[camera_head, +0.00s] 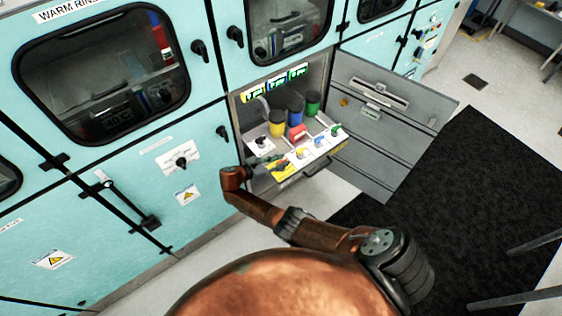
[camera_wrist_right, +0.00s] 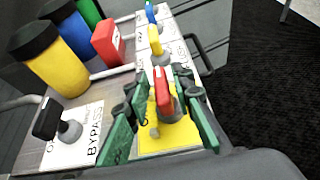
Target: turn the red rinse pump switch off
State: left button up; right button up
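The red rinse pump switch (camera_wrist_right: 163,93) stands on a yellow plate (camera_wrist_right: 158,143) in the right wrist view, with its red lever pointing up and away in that picture. My right gripper (camera_wrist_right: 162,82) has its green and black fingers on either side of the lever. The fingers are spread, so it looks open; whether a finger touches the lever is unclear. My left gripper is not in view.
A black bypass switch (camera_wrist_right: 48,120), a yellow switch (camera_wrist_right: 157,50) and a blue switch (camera_wrist_right: 151,14) sit nearby. Yellow (camera_head: 277,122), blue (camera_head: 296,114) and green (camera_head: 313,103) containers and a red block (camera_head: 297,132) stand behind. An open grey door (camera_head: 375,140) is at right.

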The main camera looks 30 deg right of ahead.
jog(key=shift+o, duration=0.6)
jog(key=v, duration=1.2)
jog(key=shift+f, duration=0.1)
